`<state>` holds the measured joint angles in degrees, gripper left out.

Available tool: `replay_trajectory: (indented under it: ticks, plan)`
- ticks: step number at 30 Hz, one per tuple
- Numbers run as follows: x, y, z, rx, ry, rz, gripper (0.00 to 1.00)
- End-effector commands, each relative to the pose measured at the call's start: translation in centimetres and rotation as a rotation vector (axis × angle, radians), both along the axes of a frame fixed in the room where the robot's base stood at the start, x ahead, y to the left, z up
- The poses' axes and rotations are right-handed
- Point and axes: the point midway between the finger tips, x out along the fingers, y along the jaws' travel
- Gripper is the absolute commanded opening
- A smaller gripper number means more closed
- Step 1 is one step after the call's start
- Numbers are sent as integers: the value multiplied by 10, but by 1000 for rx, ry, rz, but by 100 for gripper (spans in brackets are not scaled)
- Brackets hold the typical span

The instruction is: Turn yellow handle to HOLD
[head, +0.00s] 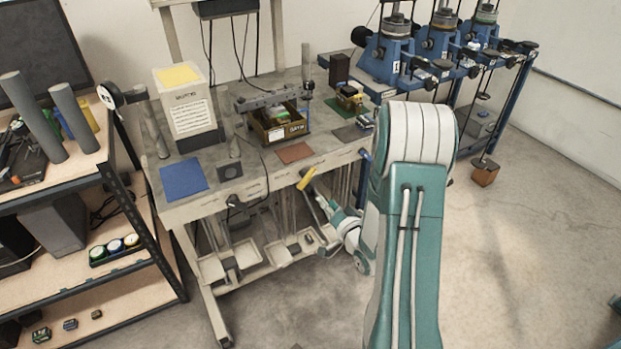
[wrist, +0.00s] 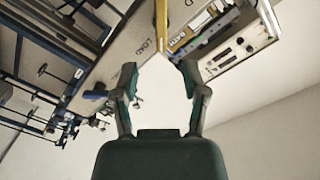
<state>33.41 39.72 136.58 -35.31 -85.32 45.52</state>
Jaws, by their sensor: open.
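The yellow handle (head: 306,178) sticks out at the front edge of the workbench in the head view. In the wrist view a yellow bar (wrist: 161,18), which looks like the handle, stands at the top centre, just beyond the fingertips. My gripper (head: 325,205) is below and to the right of the handle in the head view, small and partly hidden by my arm. In the wrist view my gripper (wrist: 157,72) is open, with its fingers spread. I see no contact with the handle. The lettering LOAD (wrist: 142,48) shows left of the bar.
A shelf unit (head: 135,250) stands left, blue machines (head: 393,55) right. The floor in front is clear.

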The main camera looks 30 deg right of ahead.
Motion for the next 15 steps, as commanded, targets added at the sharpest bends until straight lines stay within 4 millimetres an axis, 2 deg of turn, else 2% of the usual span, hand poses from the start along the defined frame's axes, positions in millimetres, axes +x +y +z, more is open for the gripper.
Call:
replay_trajectory:
  ticks: [4,7,15]
  plan:
    - [-2,-1,-4,32,-29,4,57]
    - [7,0,-3,30,-31,5,57]
    - [55,2,-3,29,-31,5,57]
